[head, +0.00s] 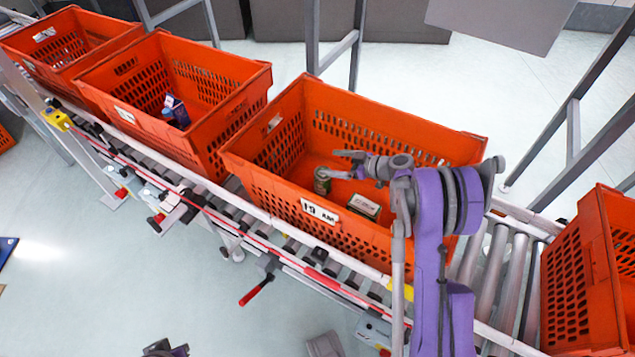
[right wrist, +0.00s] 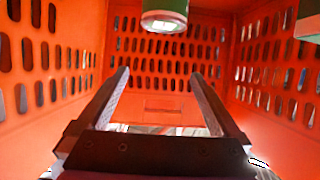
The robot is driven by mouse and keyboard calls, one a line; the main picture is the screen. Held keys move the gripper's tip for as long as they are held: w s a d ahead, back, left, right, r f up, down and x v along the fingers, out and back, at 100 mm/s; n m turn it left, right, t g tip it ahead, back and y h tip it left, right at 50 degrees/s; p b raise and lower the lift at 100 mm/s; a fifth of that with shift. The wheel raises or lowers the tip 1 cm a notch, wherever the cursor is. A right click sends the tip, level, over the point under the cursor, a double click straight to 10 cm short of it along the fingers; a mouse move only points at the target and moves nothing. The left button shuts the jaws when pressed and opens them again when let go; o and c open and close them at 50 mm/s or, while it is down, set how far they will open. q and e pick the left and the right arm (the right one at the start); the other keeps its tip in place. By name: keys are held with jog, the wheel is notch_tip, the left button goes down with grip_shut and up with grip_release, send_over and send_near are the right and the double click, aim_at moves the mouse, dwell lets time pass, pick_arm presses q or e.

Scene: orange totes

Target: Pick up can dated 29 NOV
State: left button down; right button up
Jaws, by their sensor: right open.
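A small green can (head: 321,181) with a pale metal end stands in the middle orange tote (head: 270,190), near its front wall. It also shows at the top of the right wrist view (right wrist: 163,17), partly cut off by the frame edge. No date on it is readable. My right gripper (head: 343,164) reaches into the tote from the right, its fingers pointing at the can. In the right wrist view the gripper (right wrist: 160,78) has its fingers spread, with nothing between them. My left gripper (head: 165,348) shows only as a small part at the bottom edge; its fingers are unclear.
A small box (head: 364,206) lies in the same tote, right of the can, near my right arm. The tote walls are close around the gripper. More orange totes stand on the roller conveyor, left (head: 190,85) and right (head: 590,280). The left one holds a blue-purple carton (head: 176,110).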

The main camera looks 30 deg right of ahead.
jog(key=b, duration=0.1)
send_near(315, 172)
jog(key=w+f, duration=0.3)
jog(key=shift+w+a+f+b, duration=0.1)
jog(key=shift+w+a+b, duration=0.2)
jog(key=shift+w+a, duration=0.55)
jog(key=shift+b+x, duration=0.5)
jog(key=shift+x, duration=2.25)
grip_shut()
